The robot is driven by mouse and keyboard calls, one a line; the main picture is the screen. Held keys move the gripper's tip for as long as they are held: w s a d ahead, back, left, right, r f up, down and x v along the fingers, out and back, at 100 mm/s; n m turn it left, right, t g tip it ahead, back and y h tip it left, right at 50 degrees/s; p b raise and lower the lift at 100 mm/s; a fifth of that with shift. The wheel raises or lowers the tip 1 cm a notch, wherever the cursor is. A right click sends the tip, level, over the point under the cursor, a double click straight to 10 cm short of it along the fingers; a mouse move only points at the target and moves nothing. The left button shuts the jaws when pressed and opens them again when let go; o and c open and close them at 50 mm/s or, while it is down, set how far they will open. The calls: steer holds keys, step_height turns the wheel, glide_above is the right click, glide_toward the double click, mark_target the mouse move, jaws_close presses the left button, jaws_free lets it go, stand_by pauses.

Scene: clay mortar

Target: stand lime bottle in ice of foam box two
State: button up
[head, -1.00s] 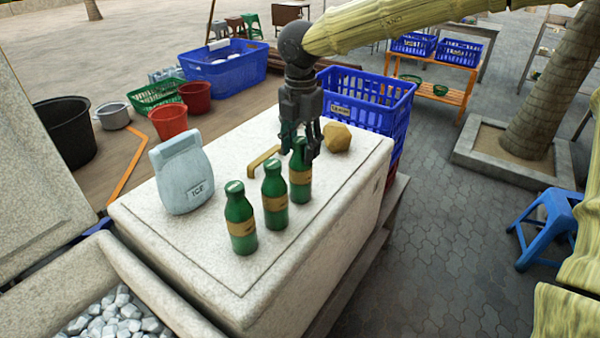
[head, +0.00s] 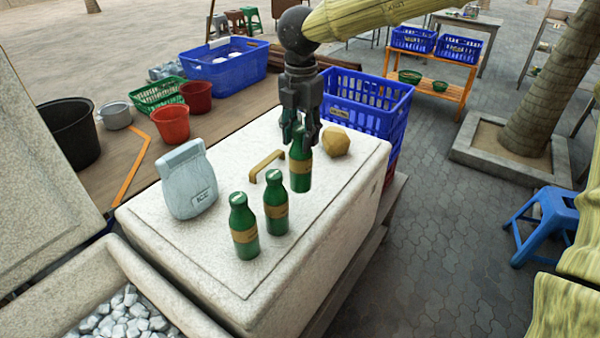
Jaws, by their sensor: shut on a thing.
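Three green bottles with tan labels are at the closed white foam box (head: 335,215). My gripper (head: 301,140) is shut on the far green bottle (head: 300,171), holding it upright by its upper part, its base seeming just above the lid. The middle green bottle (head: 276,205) and the near green bottle (head: 243,228) stand upright on the lid. I cannot read which one is lime. An open foam box (head: 178,300) at the lower left holds ice (head: 122,318); only part of it shows.
A pale ICE bag (head: 186,180), a tan handle (head: 266,165) and a yellowish lump (head: 335,142) are on the closed lid. A raised foam slab (head: 40,170) stands at the left. Blue crates (head: 365,105) stand behind the box.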

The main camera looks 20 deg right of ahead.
step_height(320, 180, up, 13)
steer(key=p, duration=1)
steer(key=shift+r+p, duration=0.2)
steer(key=shift+p, duration=0.1)
steer(key=shift+a, duration=0.15)
